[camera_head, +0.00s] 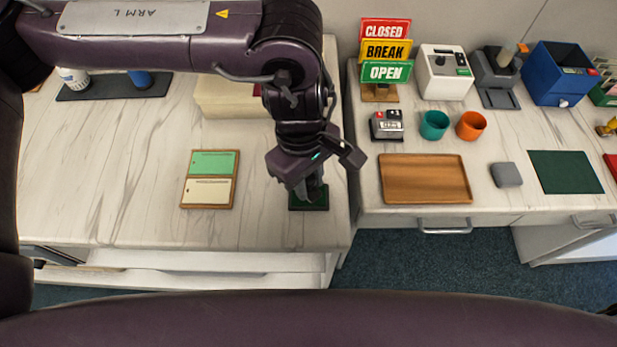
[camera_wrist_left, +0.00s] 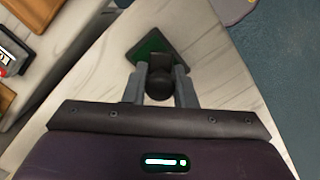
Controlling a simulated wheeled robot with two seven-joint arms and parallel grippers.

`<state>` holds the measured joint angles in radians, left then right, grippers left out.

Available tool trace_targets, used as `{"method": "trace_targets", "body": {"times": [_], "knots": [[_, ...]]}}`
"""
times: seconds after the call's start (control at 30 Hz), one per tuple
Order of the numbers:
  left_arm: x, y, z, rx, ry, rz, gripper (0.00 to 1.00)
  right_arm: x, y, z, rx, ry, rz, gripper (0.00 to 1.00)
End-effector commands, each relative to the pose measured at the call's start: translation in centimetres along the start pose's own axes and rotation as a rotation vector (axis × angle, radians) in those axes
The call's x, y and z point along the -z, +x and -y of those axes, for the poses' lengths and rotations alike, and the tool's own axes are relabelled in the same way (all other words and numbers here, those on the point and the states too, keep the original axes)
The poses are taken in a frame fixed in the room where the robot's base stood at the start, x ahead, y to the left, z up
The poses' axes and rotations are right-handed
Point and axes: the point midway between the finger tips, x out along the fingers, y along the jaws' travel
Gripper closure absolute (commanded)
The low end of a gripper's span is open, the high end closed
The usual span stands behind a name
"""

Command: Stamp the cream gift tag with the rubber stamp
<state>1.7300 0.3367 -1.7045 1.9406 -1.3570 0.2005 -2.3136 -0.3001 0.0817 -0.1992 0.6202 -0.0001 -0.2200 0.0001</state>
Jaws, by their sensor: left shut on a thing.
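The cream gift tag (camera_head: 207,191) lies in the lower half of a wooden holder (camera_head: 183,192) on the left counter, below a green tag (camera_head: 214,162). My left gripper (camera_head: 317,192) is to the right of the holder, pointing down over a dark green pad (camera_head: 296,203) near the counter's right edge. In the left wrist view its fingers (camera_wrist_left: 160,82) are shut on the rubber stamp (camera_wrist_left: 159,83), whose round black handle shows between them. The green pad (camera_wrist_left: 146,47) lies just beyond. I cannot tell whether the stamp touches it.
A cream box (camera_head: 228,99) stands behind my left arm. The right counter holds a wooden tray (camera_head: 425,180), teal (camera_head: 434,125) and orange (camera_head: 471,125) cups, a sign stand (camera_head: 386,52) and a blue box (camera_head: 560,75). A gap separates the counters. Counter left of the holder is clear.

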Motion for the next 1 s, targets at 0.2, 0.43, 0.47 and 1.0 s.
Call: {"method": "trace_targets", "body": {"times": [0.2, 0.43, 0.47, 1.0], "knots": [[-0.2, -2.2, 0.0, -0.002, 0.0, -0.001, 0.9, 0.2, -1.4, 0.1, 0.001, 0.0, 0.0, 0.43], [-0.5, -4.0, 0.0, -0.003, 0.0, -0.001, 0.9, 0.3, -2.5, 0.2, 0.003, 0.001, -0.001, 0.43], [-0.5, -4.3, 0.0, -0.003, 0.0, 0.0, 0.9, 0.3, -2.7, 0.2, 0.003, 0.001, -0.001, 0.43], [-0.7, -5.8, 0.0, -0.002, -0.001, -0.001, 0.9, 0.4, -3.6, 0.2, 0.003, 0.0, -0.001, 0.43]]}}
